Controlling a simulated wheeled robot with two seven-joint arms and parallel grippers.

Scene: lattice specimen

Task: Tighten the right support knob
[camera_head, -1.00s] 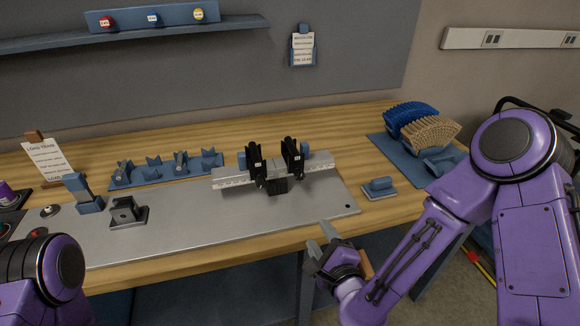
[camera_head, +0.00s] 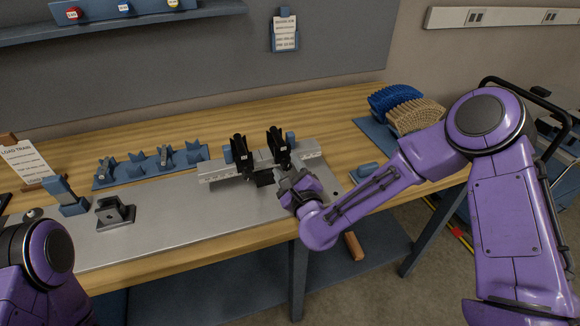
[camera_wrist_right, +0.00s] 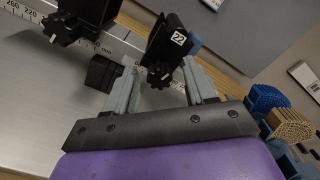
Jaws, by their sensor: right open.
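The right support (camera_head: 277,143), a black upright, stands on a silver ruled rail (camera_head: 312,149); it also shows in the right wrist view (camera_wrist_right: 172,40) with a "22" label. Its knob (camera_wrist_right: 160,75) is small, black and lobed, low on the near face. My right gripper (camera_head: 287,178) is in front of that support. In the right wrist view its two grey fingers are open, one on each side of the knob; I cannot tell whether either touches it. The left support (camera_head: 240,155) stands beside it on the rail. My left gripper is out of view; only its arm shows.
A black block (camera_wrist_right: 103,73) sits between the supports, close to my right gripper's left finger. A blue-handled item (camera_head: 366,171) lies right of the rail. Blue cradles (camera_head: 150,165) and a dark clamp block (camera_head: 115,213) are on the left. The bench front is mostly clear.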

